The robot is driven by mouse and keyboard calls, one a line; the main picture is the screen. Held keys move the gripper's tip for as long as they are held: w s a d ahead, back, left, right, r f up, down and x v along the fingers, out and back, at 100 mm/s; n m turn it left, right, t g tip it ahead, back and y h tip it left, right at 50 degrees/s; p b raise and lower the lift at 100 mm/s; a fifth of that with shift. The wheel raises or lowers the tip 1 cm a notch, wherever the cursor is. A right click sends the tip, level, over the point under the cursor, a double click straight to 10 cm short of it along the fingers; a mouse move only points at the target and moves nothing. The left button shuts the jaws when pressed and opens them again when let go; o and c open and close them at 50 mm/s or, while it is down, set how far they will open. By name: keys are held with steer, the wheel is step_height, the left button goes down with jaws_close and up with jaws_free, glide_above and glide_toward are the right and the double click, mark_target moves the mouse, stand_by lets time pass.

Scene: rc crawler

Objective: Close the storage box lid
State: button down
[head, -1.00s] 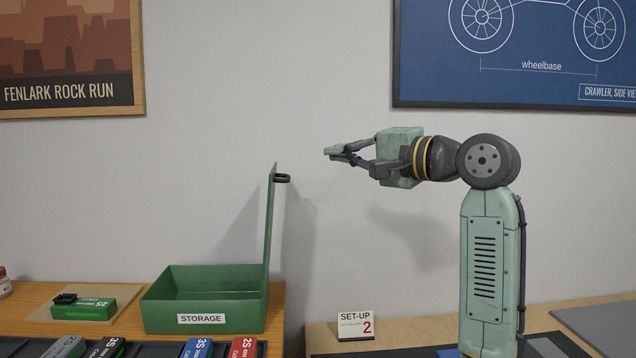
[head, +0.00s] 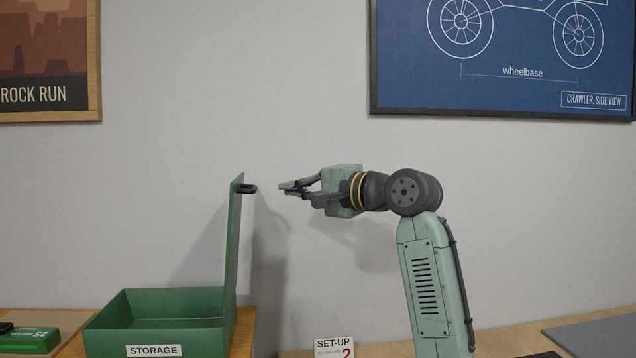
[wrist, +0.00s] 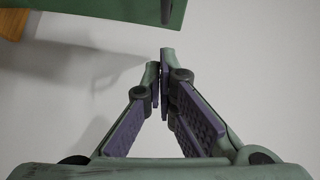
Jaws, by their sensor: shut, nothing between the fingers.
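The green storage box (head: 205,342) stands at the lower left in the head view, with a "STORAGE" label on its front. Its lid (head: 233,240) stands upright on the box's right side, so the box is open. A dark handle (head: 248,188) sticks out to the right near the lid's top. My gripper (head: 283,187) is shut and empty, a short way right of the handle at about its height. In the wrist view, the closed fingertips (wrist: 162,60) lie below the lid (wrist: 110,12) and the dark handle (wrist: 167,10), apart from both.
A green battery pack (head: 30,340) lies left of the box on the wooden bench. A "SET-UP 2" card (head: 334,347) stands below my arm. The wall behind carries a poster (head: 40,60) and a blue crawler drawing (head: 500,60). The air between gripper and lid is clear.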

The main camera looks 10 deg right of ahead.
steer(key=shift+a+f, duration=0.2)
steer(key=shift+a, duration=1.7)
steer(key=shift+p, duration=0.3)
